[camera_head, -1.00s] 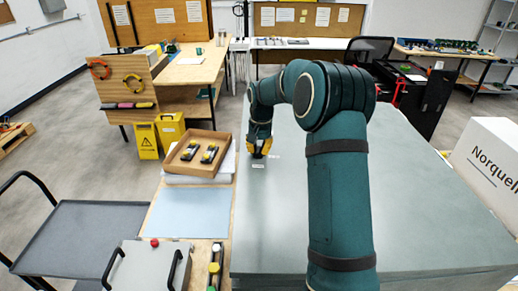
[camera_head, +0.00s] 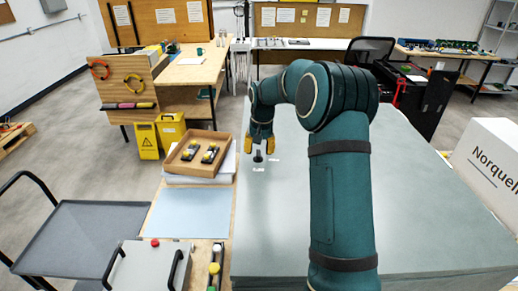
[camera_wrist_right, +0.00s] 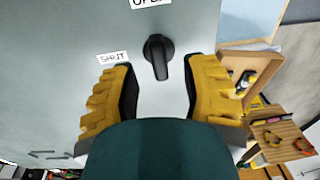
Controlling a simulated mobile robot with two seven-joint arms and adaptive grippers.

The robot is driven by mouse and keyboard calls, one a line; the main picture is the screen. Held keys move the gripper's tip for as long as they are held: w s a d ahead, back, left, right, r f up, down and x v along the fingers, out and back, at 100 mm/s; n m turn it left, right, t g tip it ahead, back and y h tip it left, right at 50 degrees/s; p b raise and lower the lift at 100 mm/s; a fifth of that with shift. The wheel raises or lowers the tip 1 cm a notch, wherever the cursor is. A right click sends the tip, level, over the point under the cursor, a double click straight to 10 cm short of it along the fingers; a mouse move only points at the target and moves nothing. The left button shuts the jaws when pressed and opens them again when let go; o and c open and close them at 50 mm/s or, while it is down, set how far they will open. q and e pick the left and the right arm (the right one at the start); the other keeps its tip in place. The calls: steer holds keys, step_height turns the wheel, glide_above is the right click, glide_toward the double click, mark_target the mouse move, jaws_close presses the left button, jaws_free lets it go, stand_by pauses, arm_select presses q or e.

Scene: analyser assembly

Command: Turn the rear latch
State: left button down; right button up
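The rear latch, a small black knob (camera_head: 258,156), sits on top of the large grey-green analyser housing (camera_head: 330,230). In the right wrist view the latch (camera_wrist_right: 157,57) has its narrow end pointing down the picture. A SHUT label (camera_wrist_right: 112,58) lies left of it and an OPEN label (camera_wrist_right: 150,2) above it. My right gripper (camera_head: 259,144) is open, its yellow fingers on either side of the latch. In the wrist view both fingers (camera_wrist_right: 160,92) stand clear of the latch with gaps on both sides. My left gripper is not in view.
A wooden tray (camera_head: 164,166) with black and yellow parts stands left of the housing. A grey box with black handles (camera_head: 146,268) is at front left. A white Norquell box (camera_head: 490,160) is at the right. The housing top around the latch is clear.

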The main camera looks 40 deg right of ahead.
mark_target(262, 159)
step_height(262, 159, up, 12)
steer(key=s, duration=0.1)
steer(key=shift+s, duration=0.15)
stand_by(0.6)
steer(key=shift+f, duration=0.1)
stand_by(0.4)
